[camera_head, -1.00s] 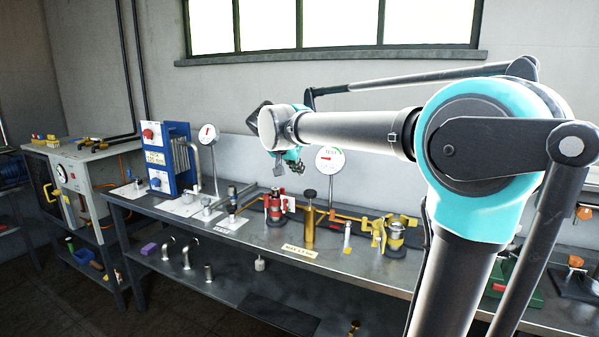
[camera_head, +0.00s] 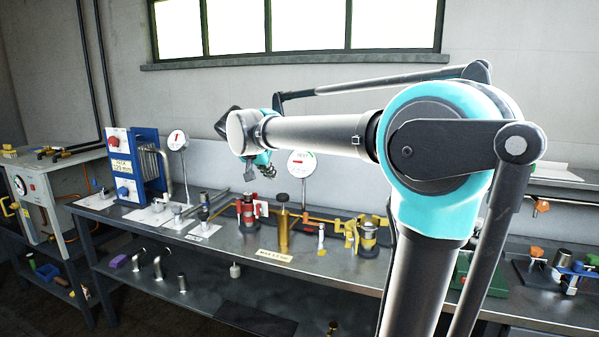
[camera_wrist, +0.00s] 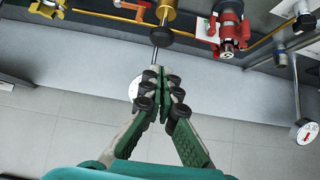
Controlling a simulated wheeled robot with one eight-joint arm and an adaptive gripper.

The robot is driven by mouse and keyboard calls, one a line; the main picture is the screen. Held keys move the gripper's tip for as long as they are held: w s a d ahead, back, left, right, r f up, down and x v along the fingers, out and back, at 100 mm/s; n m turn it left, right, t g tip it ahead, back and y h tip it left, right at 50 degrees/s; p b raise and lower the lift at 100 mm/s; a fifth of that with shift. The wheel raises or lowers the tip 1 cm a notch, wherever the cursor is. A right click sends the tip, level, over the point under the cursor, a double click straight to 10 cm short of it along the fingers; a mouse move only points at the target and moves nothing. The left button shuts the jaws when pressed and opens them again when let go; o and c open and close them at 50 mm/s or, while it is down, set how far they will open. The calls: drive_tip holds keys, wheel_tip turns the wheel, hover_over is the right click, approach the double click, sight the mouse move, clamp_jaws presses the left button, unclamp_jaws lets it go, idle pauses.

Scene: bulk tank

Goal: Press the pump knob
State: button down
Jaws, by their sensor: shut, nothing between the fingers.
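The pump knob, a dark round cap (camera_head: 283,198), tops an upright brass cylinder (camera_head: 283,232) on the steel bench. In the wrist view the dark knob (camera_wrist: 160,37) sits on a thin rod leading to the brass body (camera_wrist: 166,8). My gripper (camera_head: 266,171) hangs above the bench, up and a little left of the knob in the head view. In the wrist view my gripper (camera_wrist: 160,76) is shut and empty, its green fingers together. The fingertips point toward the knob and appear apart from it; the exact gap cannot be told.
A red valve (camera_head: 249,211) stands left of the brass cylinder. A round white gauge (camera_head: 301,163) rises behind it, and a brass-coloured fitting (camera_head: 367,235) stands to its right. A blue plate unit (camera_head: 139,163) is farther left. The air above the bench front is clear.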

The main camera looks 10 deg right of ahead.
wheel_tip(320, 180, up, 3)
drive_tip(key=shift+r, duration=0.15)
idle(0.3)
hover_over(280, 198)
wheel_tip(280, 198, down, 7)
drive_tip(key=shift+w+d, duration=0.1)
drive_tip(key=shift+w, duration=0.05)
wheel_tip(280, 198, down, 3)
drive_tip(key=shift+f, duration=0.55)
drive_tip(key=shift+f, duration=1.7)
